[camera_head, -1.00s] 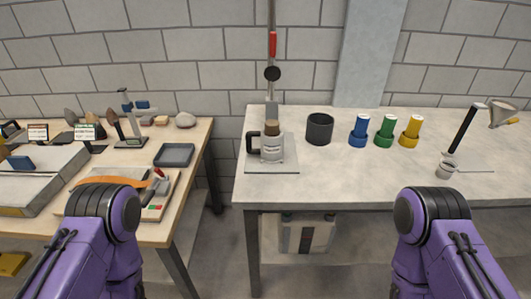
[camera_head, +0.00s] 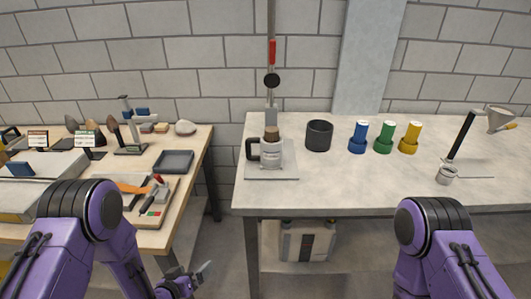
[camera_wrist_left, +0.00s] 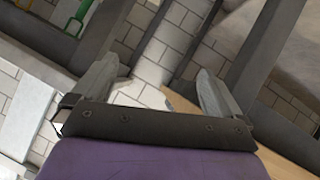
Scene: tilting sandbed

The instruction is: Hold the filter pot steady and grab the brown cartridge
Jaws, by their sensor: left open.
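The filter pot (camera_head: 271,154), a pale labelled vessel with a black handle on its left, stands upright on a flat plate on the right-hand table. The brown cartridge (camera_head: 271,133) shows at its top; its lower part is hidden by the pot. My left gripper (camera_head: 203,273) is low in front of the gap between the tables, well below and left of the pot. Its two fingers are apart and empty in the left wrist view (camera_wrist_left: 158,75). Only my right upper arm shows; the right gripper is out of view.
A dark cup (camera_head: 318,136) stands right of the pot, then blue (camera_head: 357,138), green (camera_head: 384,138) and yellow (camera_head: 410,138) cylinders. A vertical stand rises behind the pot. The table's front edge (camera_head: 380,208) lies above my left gripper. The left table holds trays and tools.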

